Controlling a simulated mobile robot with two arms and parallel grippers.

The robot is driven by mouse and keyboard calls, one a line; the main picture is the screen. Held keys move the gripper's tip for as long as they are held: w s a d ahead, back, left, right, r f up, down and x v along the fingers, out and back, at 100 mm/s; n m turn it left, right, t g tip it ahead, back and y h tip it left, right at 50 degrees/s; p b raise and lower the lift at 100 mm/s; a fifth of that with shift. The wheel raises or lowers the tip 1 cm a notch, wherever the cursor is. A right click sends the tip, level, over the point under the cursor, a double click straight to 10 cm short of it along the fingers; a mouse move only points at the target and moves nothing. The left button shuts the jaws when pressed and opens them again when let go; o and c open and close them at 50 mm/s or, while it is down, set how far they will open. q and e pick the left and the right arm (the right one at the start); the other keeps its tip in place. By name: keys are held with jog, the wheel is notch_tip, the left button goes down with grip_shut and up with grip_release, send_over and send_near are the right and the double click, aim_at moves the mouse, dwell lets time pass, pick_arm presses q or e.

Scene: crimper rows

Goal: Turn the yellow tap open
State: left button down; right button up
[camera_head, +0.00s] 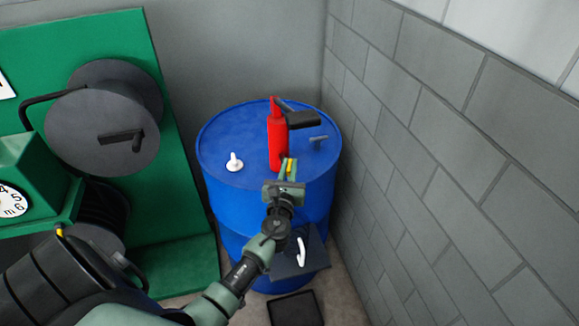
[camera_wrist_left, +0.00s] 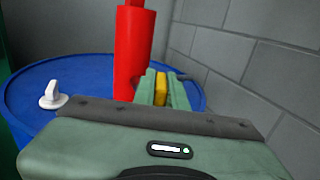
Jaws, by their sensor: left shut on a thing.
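The yellow tap (camera_head: 291,165) shows as a small yellow piece at the front of the blue drum, just right of the red cylinder. My left gripper (camera_head: 288,168) reaches it from the front and is shut on it. In the left wrist view the yellow tap (camera_wrist_left: 161,88) sits between the two green fingers (camera_wrist_left: 163,88), upright as seen there. The fingers hide most of the tap, so its turned position cannot be told. My right gripper is not in view.
A red pump-like body (camera_head: 277,140) with a dark head stands on the blue drum (camera_head: 230,140). A white fitting (camera_head: 234,162) is on the lid. A grey block wall (camera_head: 450,150) is close on the right. A green machine (camera_head: 120,40) with a reel stands left. A dark tray (camera_head: 296,309) lies below.

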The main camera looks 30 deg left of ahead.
pick_arm(q)
jog(key=shift+d+n+g+y, duration=0.1)
jog(key=shift+n+g+y, duration=0.45)
jog(key=shift+y, duration=0.35)
jog(key=shift+w+f+n+g+y+b, duration=0.1)
jog(key=shift+f+n+g+y+b, duration=0.05)
jog(key=shift+n+g+y+b, duration=0.85)
jog(key=shift+n+g+y, duration=0.65)
jog(key=shift+n+y, duration=0.1)
jog(key=shift+y, duration=0.25)
jog(key=c, duration=1.4)
grip_release()
jog(key=shift+c, duration=0.2)
